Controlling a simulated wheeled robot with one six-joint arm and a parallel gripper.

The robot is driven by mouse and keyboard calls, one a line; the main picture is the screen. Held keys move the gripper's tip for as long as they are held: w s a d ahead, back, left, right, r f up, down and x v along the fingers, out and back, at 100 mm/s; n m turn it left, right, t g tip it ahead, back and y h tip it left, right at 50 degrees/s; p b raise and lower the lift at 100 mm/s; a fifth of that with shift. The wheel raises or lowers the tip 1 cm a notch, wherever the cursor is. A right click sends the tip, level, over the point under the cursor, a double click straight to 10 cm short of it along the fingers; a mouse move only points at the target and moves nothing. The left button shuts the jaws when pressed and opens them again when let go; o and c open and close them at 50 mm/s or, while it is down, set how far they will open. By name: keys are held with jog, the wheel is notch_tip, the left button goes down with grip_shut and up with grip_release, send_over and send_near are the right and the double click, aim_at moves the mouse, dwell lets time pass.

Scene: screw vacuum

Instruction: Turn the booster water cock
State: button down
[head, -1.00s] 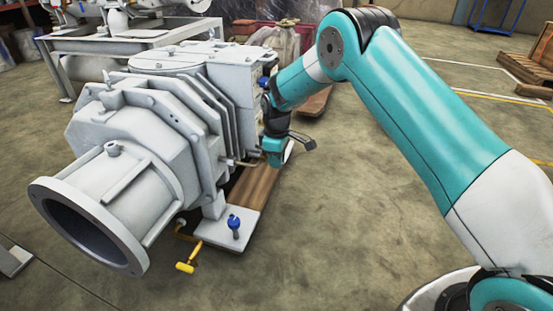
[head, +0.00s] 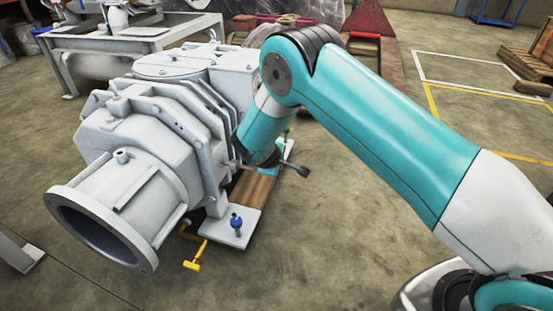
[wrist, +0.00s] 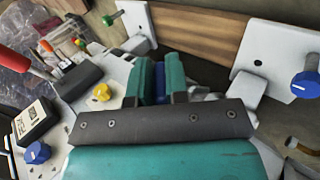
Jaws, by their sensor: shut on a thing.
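The vacuum machine (head: 150,130) is a large grey-white pump with a wide flange at its front left. My gripper shows in the wrist view (wrist: 158,80), with its two teal fingers closed on a narrow blue handle (wrist: 160,84), which appears to be the water cock. The handle's body and fitting are mostly hidden by the fingers and the dark gripper bar. In the head view the gripper is low at the machine's right side, mostly hidden behind my forearm.
A blue knob (head: 236,221) stands on a white foot plate (head: 228,238), with a yellow lever (head: 193,265) beside it. The wrist view shows a green knob (wrist: 109,19), a yellow knob (wrist: 102,92) and another blue knob (wrist: 37,153) nearby.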

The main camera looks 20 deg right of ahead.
jog(key=t+h, duration=0.1)
jog(key=t+h+b, duration=0.1)
jog(key=t, duration=0.1)
jog(key=t+h+b, duration=0.1)
jog(key=shift+a+f+t, duration=0.1)
jog(key=shift+f+t, duration=0.2)
jog(key=shift+t+h+b, duration=0.6)
jog(key=shift+t+b, duration=0.1)
jog(key=shift+b, duration=0.35)
jog(key=shift+r+t+h+b, duration=0.1)
jog(key=shift+t+h+b, duration=0.3)
jog(key=shift+t+b, duration=0.1)
jog(key=shift+r, duration=0.15)
jog(key=c, duration=1.1)
grip_release()
